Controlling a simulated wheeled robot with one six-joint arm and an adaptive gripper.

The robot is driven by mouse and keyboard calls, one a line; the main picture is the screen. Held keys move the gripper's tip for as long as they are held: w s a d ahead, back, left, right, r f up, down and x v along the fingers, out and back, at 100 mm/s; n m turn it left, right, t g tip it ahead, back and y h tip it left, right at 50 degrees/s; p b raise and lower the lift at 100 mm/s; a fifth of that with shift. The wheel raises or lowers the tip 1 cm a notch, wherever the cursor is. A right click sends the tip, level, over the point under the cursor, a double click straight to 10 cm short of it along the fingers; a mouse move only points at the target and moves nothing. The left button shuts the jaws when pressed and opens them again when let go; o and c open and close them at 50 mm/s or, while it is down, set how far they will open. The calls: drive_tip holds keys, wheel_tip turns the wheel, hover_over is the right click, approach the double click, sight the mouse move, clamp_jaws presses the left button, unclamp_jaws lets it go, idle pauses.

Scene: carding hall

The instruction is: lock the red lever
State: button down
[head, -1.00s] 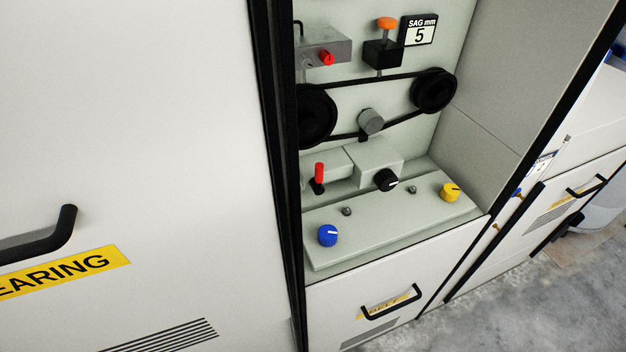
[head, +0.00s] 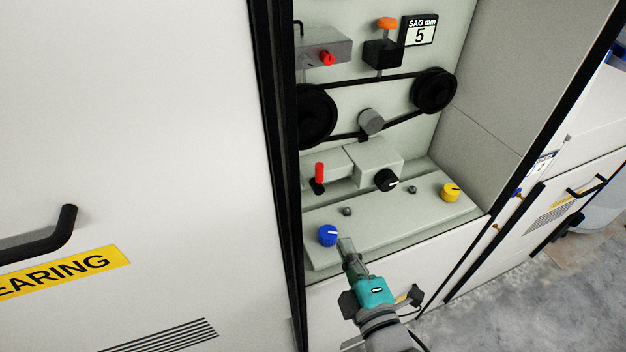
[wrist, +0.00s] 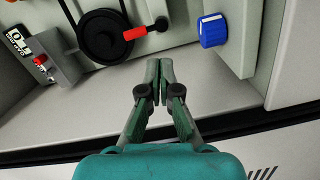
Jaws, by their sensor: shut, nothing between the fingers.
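The red lever (head: 319,172) stands upright on a black base at the left of the open machine bay in the head view. In the wrist view the red lever (wrist: 135,33) shows above my fingertips, apart from them. My gripper (head: 345,243) is at the front edge of the bay, just right of the blue knob and below the lever. In the wrist view my gripper (wrist: 160,66) has its fingers together with nothing between them. It touches neither the lever nor the knob as far as I can see.
A blue knob (head: 327,236) sits close left of my gripper; it also shows in the wrist view (wrist: 212,30). A black knob (head: 386,180), yellow knob (head: 450,192), belt pulleys (head: 434,91) and orange-topped plunger (head: 387,24) are around. A closed white door (head: 130,150) bounds the left.

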sight(317, 177)
drive_tip(key=w+a+r+n, duration=0.3)
drive_tip(key=w+r, duration=0.1)
drive_tip(key=r, duration=0.1)
drive_tip(key=shift+y, duration=0.3)
drive_tip(key=shift+r, duration=0.1)
drive_tip(key=x, duration=1)
